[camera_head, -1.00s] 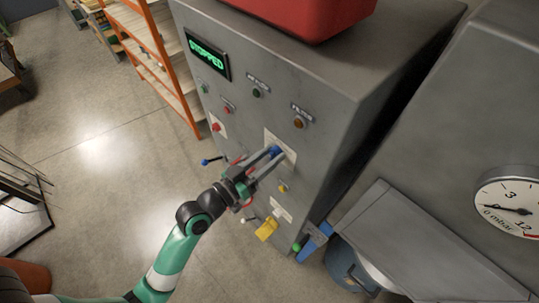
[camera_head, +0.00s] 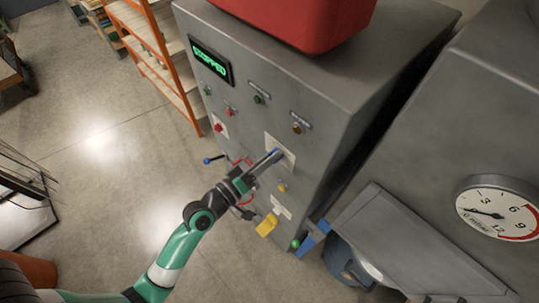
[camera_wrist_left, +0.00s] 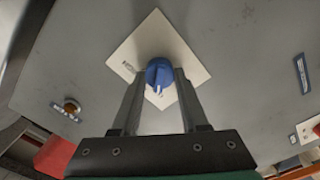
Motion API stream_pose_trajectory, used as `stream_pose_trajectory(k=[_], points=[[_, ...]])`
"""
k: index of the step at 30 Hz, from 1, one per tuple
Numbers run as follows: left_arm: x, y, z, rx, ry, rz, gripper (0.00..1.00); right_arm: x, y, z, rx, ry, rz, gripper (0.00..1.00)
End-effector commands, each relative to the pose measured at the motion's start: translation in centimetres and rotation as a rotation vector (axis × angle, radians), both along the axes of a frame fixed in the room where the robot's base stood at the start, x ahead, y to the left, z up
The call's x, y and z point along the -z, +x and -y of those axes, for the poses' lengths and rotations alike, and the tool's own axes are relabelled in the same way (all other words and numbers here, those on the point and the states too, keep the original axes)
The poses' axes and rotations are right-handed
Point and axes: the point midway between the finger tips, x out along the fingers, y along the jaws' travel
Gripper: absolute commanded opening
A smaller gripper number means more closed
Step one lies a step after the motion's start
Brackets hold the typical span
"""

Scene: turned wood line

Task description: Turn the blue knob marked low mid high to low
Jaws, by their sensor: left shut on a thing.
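The blue knob (camera_head: 277,152) sits on a pale square plate (camera_head: 289,158) on the front of the grey cabinet. My left gripper (camera_head: 271,159) is shut on the knob, with one finger on each side of it. In the left wrist view the knob (camera_wrist_left: 157,71) shows between the fingertips, with its white pointer line toward the bottom of the picture. The plate (camera_wrist_left: 186,55) appears there as a tilted diamond. My right gripper is not in view.
A green display (camera_head: 210,61) reads STOPPED. Small lamps and buttons, a blue-tipped lever (camera_head: 207,161) and a yellow handle (camera_head: 267,225) are on the same panel. A red bin (camera_head: 300,20) stands on top. A dial gauge (camera_head: 497,213) is at right.

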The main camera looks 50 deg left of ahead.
Motion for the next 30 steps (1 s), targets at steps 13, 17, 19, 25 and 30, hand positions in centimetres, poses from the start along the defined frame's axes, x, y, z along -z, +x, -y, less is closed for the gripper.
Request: stream_pose_trajectory(k=[13, 17, 19, 25, 30], points=[[-0.06, 0.0, -0.05, -0.001, -0.097, 0.007, 0.0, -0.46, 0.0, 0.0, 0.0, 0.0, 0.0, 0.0], [-0.05, 0.0, -0.05, 0.0, -0.098, 0.007, 0.0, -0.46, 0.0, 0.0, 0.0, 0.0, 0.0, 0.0], [-0.05, 0.0, -0.05, 0.0, -0.098, 0.007, 0.0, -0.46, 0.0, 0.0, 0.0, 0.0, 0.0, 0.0], [-0.04, 0.0, -0.03, -0.001, -0.098, 0.006, 0.64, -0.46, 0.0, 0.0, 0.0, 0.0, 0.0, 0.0], [-0.01, 0.0, -0.03, 0.0, -0.097, 0.005, 0.74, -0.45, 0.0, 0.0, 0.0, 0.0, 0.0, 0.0]])
